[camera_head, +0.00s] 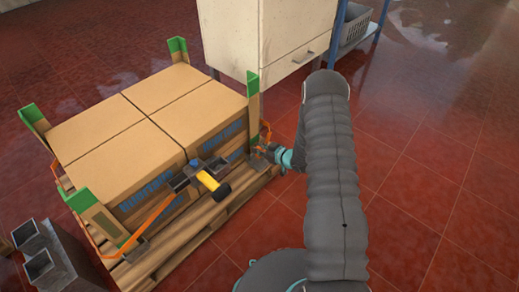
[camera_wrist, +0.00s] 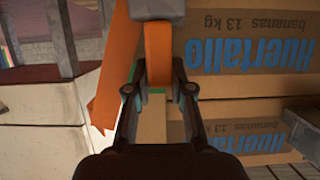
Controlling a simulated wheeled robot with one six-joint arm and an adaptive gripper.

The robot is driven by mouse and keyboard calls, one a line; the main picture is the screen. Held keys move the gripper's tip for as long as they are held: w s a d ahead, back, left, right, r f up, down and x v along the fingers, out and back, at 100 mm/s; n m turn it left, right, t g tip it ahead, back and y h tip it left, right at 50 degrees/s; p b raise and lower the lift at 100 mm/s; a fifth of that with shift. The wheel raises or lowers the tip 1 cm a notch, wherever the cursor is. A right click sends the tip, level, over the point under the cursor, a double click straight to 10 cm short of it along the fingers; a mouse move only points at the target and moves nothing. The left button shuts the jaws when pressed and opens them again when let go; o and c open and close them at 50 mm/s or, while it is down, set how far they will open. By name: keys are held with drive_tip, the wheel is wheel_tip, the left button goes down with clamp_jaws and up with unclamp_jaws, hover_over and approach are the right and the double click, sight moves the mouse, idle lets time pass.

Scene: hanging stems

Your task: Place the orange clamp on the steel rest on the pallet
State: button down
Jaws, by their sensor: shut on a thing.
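My gripper (camera_head: 272,153) is at the right front corner of the pallet (camera_head: 190,238), beside the stacked cartons. In the wrist view its two fingers (camera_wrist: 160,90) are shut on an upright orange piece (camera_wrist: 158,62), which I take for the orange clamp. A grey block (camera_wrist: 158,8) sits at the far end of this piece. A grey metal rest (camera_head: 180,182) shows at the front of the cartons, with a yellow-handled tool (camera_head: 207,180) with a black end lying by it. Whether this is the task's steel rest I cannot tell.
Banana cartons (camera_head: 150,92) fill the pallet, with green-topped corner posts (camera_head: 253,85) around them. An orange strap (camera_head: 150,220) slants at the front left. Grey square tubes (camera_head: 40,265) stand at lower left. A white cabinet (camera_head: 265,40) is behind. The red floor at right is clear.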

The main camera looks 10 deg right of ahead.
drive_tip(key=shift+f, duration=0.1)
drive_tip(key=c, duration=1.5)
unclamp_jaws()
drive_tip(key=shift+f, duration=0.1)
drive_tip(key=o, duration=0.5)
